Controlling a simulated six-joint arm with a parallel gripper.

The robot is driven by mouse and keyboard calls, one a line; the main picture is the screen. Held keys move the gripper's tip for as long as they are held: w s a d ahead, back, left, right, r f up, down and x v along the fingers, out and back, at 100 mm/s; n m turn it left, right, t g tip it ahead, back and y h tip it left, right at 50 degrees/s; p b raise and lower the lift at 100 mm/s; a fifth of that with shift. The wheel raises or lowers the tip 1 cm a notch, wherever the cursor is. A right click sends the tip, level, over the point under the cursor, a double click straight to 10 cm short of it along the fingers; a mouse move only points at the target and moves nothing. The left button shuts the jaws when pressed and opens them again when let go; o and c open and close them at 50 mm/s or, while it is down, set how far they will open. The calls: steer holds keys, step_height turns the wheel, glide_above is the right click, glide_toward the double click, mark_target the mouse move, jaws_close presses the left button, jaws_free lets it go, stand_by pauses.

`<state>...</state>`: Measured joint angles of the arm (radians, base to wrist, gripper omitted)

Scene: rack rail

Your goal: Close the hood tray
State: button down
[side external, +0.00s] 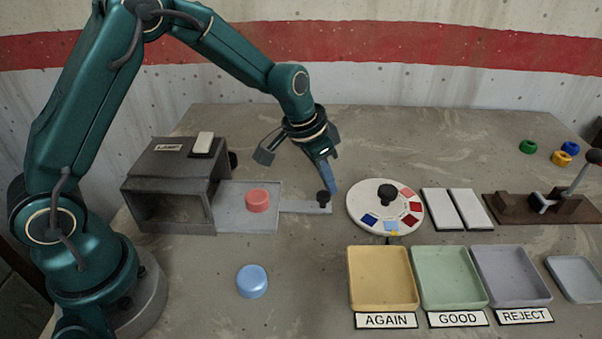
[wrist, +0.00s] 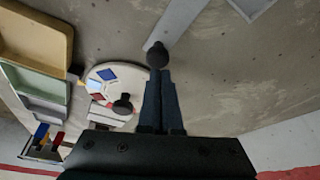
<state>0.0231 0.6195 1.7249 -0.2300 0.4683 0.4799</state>
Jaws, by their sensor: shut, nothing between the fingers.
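The hood (side external: 172,208) is a dark grey box with an open front, at the left of the table. Its grey flat tray (side external: 235,216) is slid out to the right and carries a red round piece (side external: 257,200). A thin bar (side external: 295,206) runs right from the tray to a black knob (side external: 323,199). My gripper (side external: 332,187) is shut and empty, its fingertips right at the knob on its right side. In the wrist view the shut fingertips (wrist: 159,72) meet the knob (wrist: 157,53); whether they touch cannot be told. The bar (wrist: 176,22) leads away beyond it.
A white dial (side external: 377,225) with coloured patches stands close to the knob's right. A blue disc (side external: 252,281) lies in front of the tray. Yellow (side external: 351,290), green (side external: 420,285) and grey-violet (side external: 482,285) trays line the front right. A white block (side external: 203,143) sits atop the hood.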

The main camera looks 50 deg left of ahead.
glide_above(280, 196)
steer(key=s, duration=0.2)
steer(key=shift+a, duration=0.3)
steer(key=shift+w, duration=0.1)
stand_by(0.3)
steer(key=shift+w+d+r, duration=0.1)
steer(key=shift+w+d, duration=0.1)
steer(key=shift+w, duration=0.45)
steer(key=shift+w+d+r, duration=0.1)
steer(key=shift+w+d, duration=0.15)
steer(key=shift+w, duration=0.35)
steer(key=shift+w+d+r, duration=0.1)
steer(key=shift+w+d, duration=0.1)
steer(key=shift+w, duration=0.45)
steer(key=s+d+r+m+t, duration=0.1)
steer(key=s+r, duration=0.1)
steer(key=r, duration=0.4)
steer(key=s+r, duration=0.3)
steer(key=r, duration=0.4)
steer(key=s+d+n, duration=0.1)
steer(key=s+n, duration=0.1)
steer(key=s, duration=0.4)
steer(key=s+d+f+n+y, duration=0.1)
steer(key=s+n, duration=0.1)
steer(key=s, duration=0.5)
steer(key=shift+s+d+f+n+t, duration=0.15)
steer(key=shift+s+d+n+t, duration=0.15)
steer(key=shift+t, duration=0.1)
